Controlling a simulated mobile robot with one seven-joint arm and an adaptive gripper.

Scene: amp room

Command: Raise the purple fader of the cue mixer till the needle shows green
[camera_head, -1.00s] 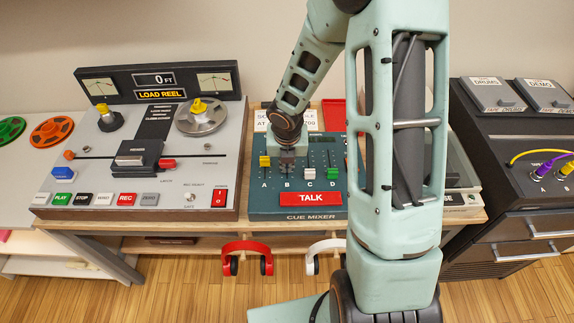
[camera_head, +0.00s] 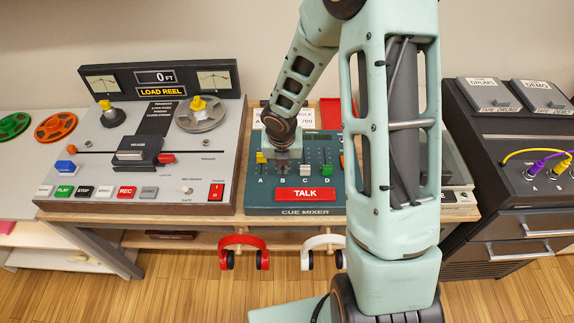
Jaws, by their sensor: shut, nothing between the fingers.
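The cue mixer (camera_head: 254,198) is a teal panel with a red TALK button (camera_head: 306,195) and fader columns lettered A to D. The yellow fader knob (camera_head: 261,157) is at A, a white knob (camera_head: 305,170) at C and a green knob (camera_head: 328,170) at D. My gripper (camera_head: 281,168) points down over column B, shut and empty between its fingers. No purple knob shows; my gripper covers column B, so I cannot tell whether it touches a knob there. No needle on the mixer is visible; my arm covers part of its back and right side.
A tape machine (camera_head: 220,170) with two meters stands close left of the mixer. A patch cabinet (camera_head: 470,130) with yellow and purple cables is at the right. Red headphones (camera_head: 243,241) and white headphones (camera_head: 322,242) hang below the desk's front edge.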

